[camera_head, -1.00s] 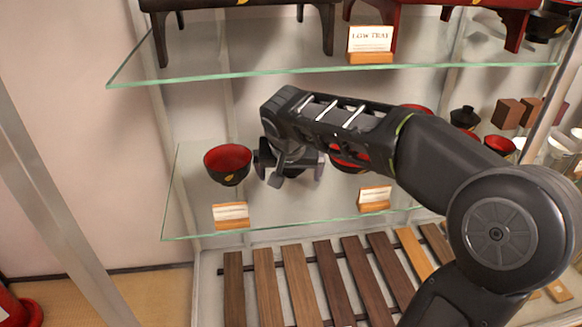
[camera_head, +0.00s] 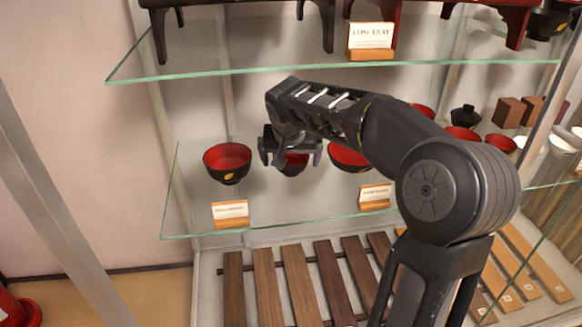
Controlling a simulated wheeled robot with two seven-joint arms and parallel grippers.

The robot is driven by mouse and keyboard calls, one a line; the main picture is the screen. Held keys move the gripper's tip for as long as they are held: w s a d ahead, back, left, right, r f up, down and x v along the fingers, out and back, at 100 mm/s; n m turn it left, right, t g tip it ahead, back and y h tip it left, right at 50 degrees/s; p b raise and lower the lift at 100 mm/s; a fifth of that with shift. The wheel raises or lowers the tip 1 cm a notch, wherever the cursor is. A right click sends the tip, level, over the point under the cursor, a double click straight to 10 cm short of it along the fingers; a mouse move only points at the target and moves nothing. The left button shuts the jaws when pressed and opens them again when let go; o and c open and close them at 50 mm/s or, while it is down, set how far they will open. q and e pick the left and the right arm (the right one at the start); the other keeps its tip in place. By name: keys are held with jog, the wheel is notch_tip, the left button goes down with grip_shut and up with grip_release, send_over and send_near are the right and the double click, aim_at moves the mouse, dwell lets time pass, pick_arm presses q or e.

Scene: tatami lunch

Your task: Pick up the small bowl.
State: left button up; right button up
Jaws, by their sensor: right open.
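A small bowl (camera_head: 292,167), black outside and red inside, sits on the middle glass shelf between two larger bowls. My right gripper (camera_head: 291,157) comes in from the right at the end of my arm. It is open, with its fingers over the small bowl, one towards each side. The gripper hides the bowl's upper back part. I cannot tell whether the fingers touch the bowl. My left gripper is not in view.
A larger black and red bowl (camera_head: 228,164) stands to the left and another (camera_head: 347,157) to the right. Small sign cards (camera_head: 230,211) (camera_head: 375,194) stand at the shelf's front. The upper glass shelf (camera_head: 200,75) holds low trays. Wooden slats (camera_head: 268,290) lie below.

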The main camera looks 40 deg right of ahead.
jog(key=shift+w+d+f, duration=0.1)
jog(key=shift+f, duration=0.25)
dwell(0.3)
jog(key=c, duration=1.5)
jog(key=shift+r, duration=0.15)
